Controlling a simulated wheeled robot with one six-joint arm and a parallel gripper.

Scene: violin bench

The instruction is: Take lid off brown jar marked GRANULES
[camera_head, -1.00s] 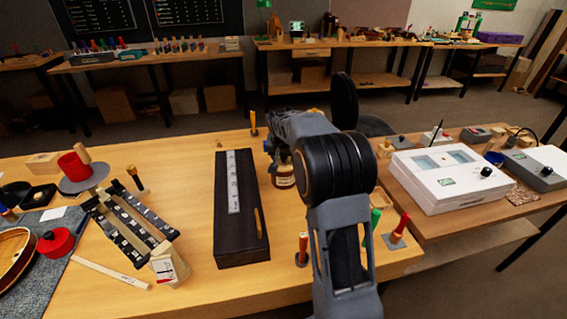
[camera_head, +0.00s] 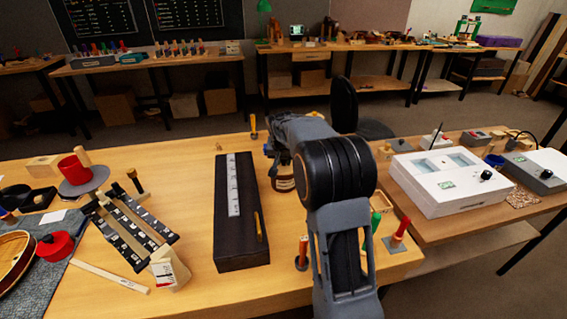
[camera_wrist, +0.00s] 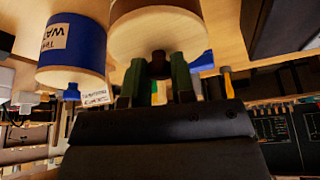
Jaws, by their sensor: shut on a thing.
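In the wrist view, a round pale wooden lid (camera_wrist: 150,32) with a dark brown knob (camera_wrist: 158,64) faces my camera. My gripper (camera_wrist: 158,72) has one green finger on each side of the knob and is shut on it. The jar wall behind the lid is mostly out of frame, and its label cannot be read there. In the head view, a brown jar (camera_head: 284,184) with a pale label stands on the bench, partly hidden by my arm. I cannot tell whether the lid is seated or raised.
A blue jar (camera_wrist: 75,45) labelled with wax stands close beside the lid in the wrist view. In the head view, a long dark case (camera_head: 237,247) lies left of the jar. Red-handled tools (camera_head: 401,228) stand to the right.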

